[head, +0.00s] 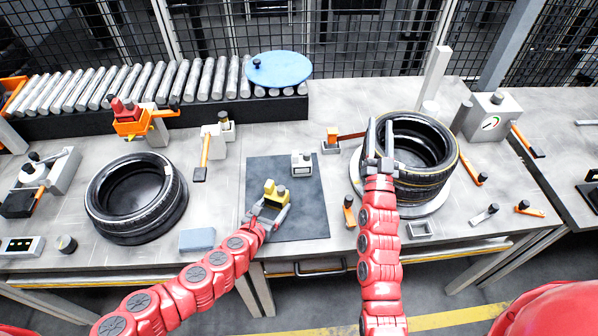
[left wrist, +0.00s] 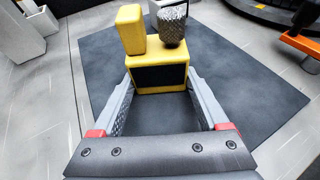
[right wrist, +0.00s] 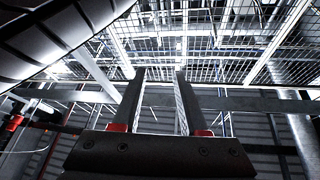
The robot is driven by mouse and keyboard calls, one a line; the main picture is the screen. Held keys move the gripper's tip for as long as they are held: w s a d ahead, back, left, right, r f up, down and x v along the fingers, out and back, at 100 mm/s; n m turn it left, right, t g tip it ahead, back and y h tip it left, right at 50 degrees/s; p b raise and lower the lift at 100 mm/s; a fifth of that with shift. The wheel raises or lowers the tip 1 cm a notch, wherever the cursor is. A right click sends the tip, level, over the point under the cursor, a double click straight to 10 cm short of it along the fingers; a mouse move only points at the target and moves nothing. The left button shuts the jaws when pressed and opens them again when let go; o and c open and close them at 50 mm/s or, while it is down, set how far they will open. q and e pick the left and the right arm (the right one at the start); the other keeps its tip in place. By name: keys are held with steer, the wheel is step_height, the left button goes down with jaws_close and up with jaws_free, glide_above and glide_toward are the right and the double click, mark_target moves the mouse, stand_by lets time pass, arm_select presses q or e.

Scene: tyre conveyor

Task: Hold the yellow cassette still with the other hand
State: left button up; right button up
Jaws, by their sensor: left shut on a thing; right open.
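The yellow cassette (head: 272,197) stands on the dark mat (head: 312,222) in the middle of the table. In the left wrist view the cassette (left wrist: 160,72) shows a black front panel, a yellow block on top and a knurled grey knob. My left gripper (head: 267,212) is shut on the cassette, with one finger on each side; the fingers also show in the left wrist view (left wrist: 160,100). My right gripper (head: 380,160) is open, at the near edge of the tyre stack (head: 437,192) on the right. In the right wrist view its fingers (right wrist: 157,95) are apart with nothing between them.
A small white device (head: 302,163) stands on the mat behind the cassette. A blue-grey block (head: 197,239) and a flat-lying tyre (head: 112,230) are to the left. A roller conveyor (head: 205,75) runs along the back. Orange-handled tools (head: 530,209) lie at the right.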

steer(key=w+a+f+g+y, duration=0.2)
steer(key=w+a+f+g, duration=0.1)
steer(key=w, duration=0.4)
steer(key=w+a+f+g+y, duration=0.2)
steer(key=w+a+y, duration=0.15)
steer(key=w, duration=0.45)
steer(key=w+a+n+g+y, duration=0.3)
steer(key=a+g+y, duration=0.15)
steer(key=a, duration=0.85)
steer(key=s+a+r+n+g, duration=0.1)
steer(key=s+a+n+g, duration=0.3)
steer(key=s+a+g, duration=0.45)
steer(key=n+g+h, duration=0.3)
steer(key=g+h, duration=0.2)
steer(key=h, duration=0.1)
glide_above(281, 188)
step_height(281, 188, down, 12)
steer(key=shift+f, duration=0.15)
jaws_close()
